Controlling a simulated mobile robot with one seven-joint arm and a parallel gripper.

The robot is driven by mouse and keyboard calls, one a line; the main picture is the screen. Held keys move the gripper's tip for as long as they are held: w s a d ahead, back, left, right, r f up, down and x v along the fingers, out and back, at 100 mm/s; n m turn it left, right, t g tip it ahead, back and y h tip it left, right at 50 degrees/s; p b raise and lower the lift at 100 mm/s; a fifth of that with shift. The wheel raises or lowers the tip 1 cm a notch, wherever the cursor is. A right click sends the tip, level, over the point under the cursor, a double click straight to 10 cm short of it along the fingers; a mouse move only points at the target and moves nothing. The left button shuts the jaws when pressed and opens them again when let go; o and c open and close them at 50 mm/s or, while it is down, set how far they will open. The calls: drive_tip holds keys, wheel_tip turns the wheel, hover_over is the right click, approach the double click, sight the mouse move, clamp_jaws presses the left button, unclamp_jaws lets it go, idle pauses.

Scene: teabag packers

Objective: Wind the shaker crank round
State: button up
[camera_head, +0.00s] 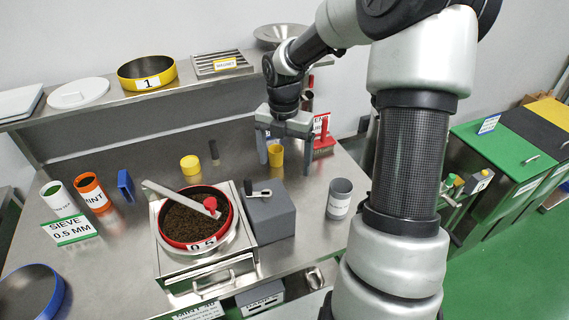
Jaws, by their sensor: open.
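The shaker is a steel unit (165,263) on the bench, with a grey box (273,219) at its right side. A small crank (260,193) with a dark upright handle sits on top of the grey box. A red-rimmed sieve (233,222) marked 0.5 lies on the shaker, full of dark tea. A metal bar (176,197) with a red knob crosses it. My gripper (286,157) is open and points down, behind and above the crank, apart from it. A small yellow cup (276,154) shows between its fingers; I cannot tell their depth difference.
A grey labelled cup (339,199) stands right of the box. A red labelled object (323,141) is close right of my gripper. A yellow cup (190,165), blue block (125,186) and labelled cups stand left. A steel shelf (110,105) runs behind. Front right bench is fairly clear.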

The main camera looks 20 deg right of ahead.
drive_tip(key=r+m+b, duration=0.1)
drive_tip(key=m+b, duration=0.7)
drive_tip(key=m, duration=2.8)
hover_over(248, 186)
drive_tip(key=w, duration=0.1)
drive_tip(key=shift+d+r, duration=0.1)
wheel_tip(248, 186, down, 8)
drive_tip(key=b, duration=0.7)
drive_tip(key=shift+w+f, duration=0.1)
drive_tip(key=shift+f, duration=0.1)
drive_tip(key=shift+f, duration=0.15)
drive_tip(key=shift+f+b, duration=0.4)
drive_tip(key=shift+f, duration=0.3)
